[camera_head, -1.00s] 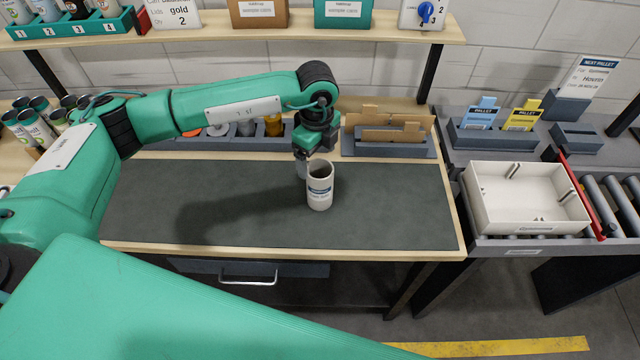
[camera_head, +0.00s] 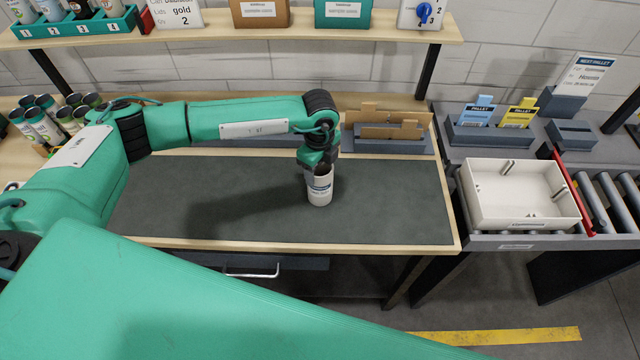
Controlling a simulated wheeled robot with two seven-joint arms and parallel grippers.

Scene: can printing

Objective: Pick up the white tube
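The white tube (camera_head: 320,188) stands upright on the dark grey mat (camera_head: 390,205) of the workbench, with a blue and white label on its side. My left gripper (camera_head: 316,162) points down at the tube's top, over or just behind its rim. Its fingers are mostly hidden by the tube and the wrist, so I cannot tell whether they are open or shut, or touching the tube. My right gripper is out of view.
A white tray (camera_head: 522,215) sits on the roller conveyor at the right. A holder with brown cardboard pieces (camera_head: 392,130) is behind the mat. Several cans (camera_head: 45,122) stand at the left. A shelf (camera_head: 330,25) runs along the back. The mat around the tube is clear.

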